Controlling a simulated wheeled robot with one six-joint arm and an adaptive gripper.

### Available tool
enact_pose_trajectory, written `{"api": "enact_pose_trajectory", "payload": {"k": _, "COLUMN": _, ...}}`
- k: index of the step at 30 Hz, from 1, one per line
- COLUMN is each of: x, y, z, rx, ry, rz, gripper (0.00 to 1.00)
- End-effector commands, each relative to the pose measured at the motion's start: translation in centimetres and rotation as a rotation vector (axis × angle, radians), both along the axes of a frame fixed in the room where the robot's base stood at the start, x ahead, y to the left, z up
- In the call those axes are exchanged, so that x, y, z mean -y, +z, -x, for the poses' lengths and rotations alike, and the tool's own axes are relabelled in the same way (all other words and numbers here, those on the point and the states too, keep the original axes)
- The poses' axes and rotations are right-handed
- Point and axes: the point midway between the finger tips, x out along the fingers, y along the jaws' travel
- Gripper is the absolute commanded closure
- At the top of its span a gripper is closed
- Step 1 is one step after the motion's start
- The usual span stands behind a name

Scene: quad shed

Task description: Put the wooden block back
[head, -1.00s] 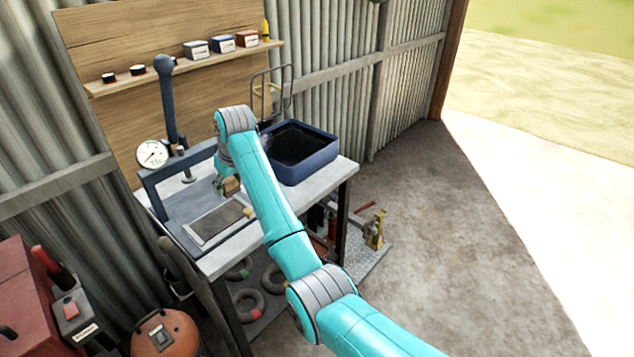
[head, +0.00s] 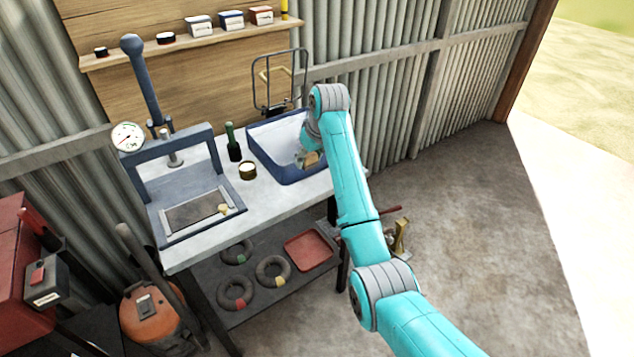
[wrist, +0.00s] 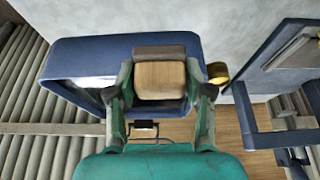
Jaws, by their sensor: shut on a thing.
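The wooden block (wrist: 160,80) is pale brown with a darker strip along its upper edge in the wrist view. My gripper (wrist: 161,92) is shut on it, one finger on each side. In the head view, the block (head: 311,160) and my gripper (head: 309,153) are at the right part of the blue tub (head: 262,156), within its outline. The tub (wrist: 75,52) also lies behind the block in the wrist view. I cannot tell whether the block touches the tub. My arm hides the tub's right end.
A blue press (head: 186,190) with a tall lever and a gauge (head: 128,137) stands left on the bench. A green bottle (head: 233,143) and a brass tin (head: 247,170) stand between press and tub. A wire rack (head: 279,82) is behind the tub. The bench front is clear.

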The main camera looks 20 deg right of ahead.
Motion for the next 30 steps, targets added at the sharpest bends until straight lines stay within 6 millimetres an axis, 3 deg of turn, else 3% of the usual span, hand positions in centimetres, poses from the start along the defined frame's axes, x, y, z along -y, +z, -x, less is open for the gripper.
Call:
{"api": "enact_pose_trajectory", "payload": {"k": 3, "x": 0.0, "y": -2.1, "z": 0.1, "rx": -0.004, "ry": -0.001, "rz": 0.0, "gripper": 0.81}}
{"api": "enact_pose_trajectory", "payload": {"k": 11, "x": 0.0, "y": -4.6, "z": 0.1, "rx": -0.003, "ry": -0.001, "rz": 0.0, "gripper": 0.81}}
{"api": "enact_pose_trajectory", "payload": {"k": 19, "x": 0.0, "y": -8.4, "z": 0.1, "rx": -0.003, "ry": 0.0, "rz": 0.0, "gripper": 0.81}}
{"api": "enact_pose_trajectory", "payload": {"k": 30, "x": 0.0, "y": -8.9, "z": 0.1, "rx": -0.002, "ry": 0.0, "rz": 0.001, "gripper": 0.81}}
